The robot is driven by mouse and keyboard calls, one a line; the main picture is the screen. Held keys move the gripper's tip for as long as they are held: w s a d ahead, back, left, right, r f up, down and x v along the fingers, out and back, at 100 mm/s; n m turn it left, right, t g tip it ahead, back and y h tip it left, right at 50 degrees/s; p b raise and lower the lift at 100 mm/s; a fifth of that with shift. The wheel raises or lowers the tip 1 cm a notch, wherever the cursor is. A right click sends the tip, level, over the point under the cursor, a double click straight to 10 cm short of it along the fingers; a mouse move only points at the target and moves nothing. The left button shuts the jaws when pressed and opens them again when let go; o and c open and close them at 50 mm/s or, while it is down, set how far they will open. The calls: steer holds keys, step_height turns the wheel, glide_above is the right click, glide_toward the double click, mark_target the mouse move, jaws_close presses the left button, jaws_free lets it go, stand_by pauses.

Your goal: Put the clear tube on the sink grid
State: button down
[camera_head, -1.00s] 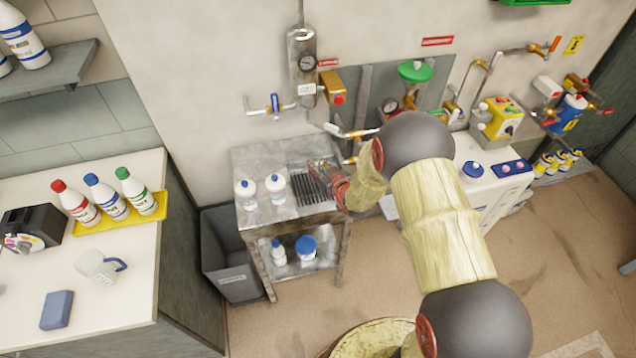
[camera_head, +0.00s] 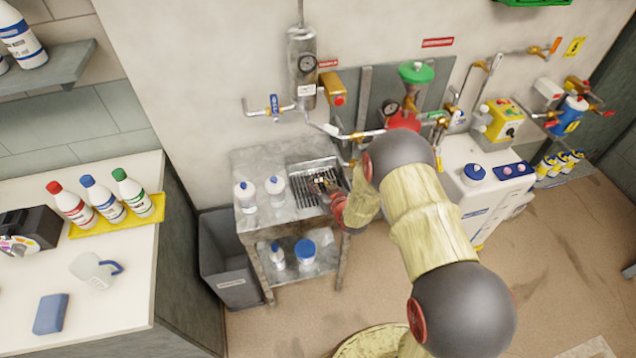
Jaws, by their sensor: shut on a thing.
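The sink grid (camera_head: 301,191) is a dark slatted grate set in the top of the metal sink stand at the middle of the view. My gripper (camera_head: 322,184) is low over the grid's right part, with its fingers pointing left and down. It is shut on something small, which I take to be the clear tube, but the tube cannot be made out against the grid. I cannot tell whether the held thing touches the slats. My wrist hides the stand's right edge.
Two white bottles (camera_head: 246,196) stand on the stand left of the grid. A tap pipe (camera_head: 340,133) and valves run along the wall just behind. A grey bin (camera_head: 226,262) stands left of the stand. A counter (camera_head: 130,299) with bottles on a yellow tray (camera_head: 118,215) is at left.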

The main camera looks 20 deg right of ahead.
steer(key=c, duration=1.5)
jaws_free()
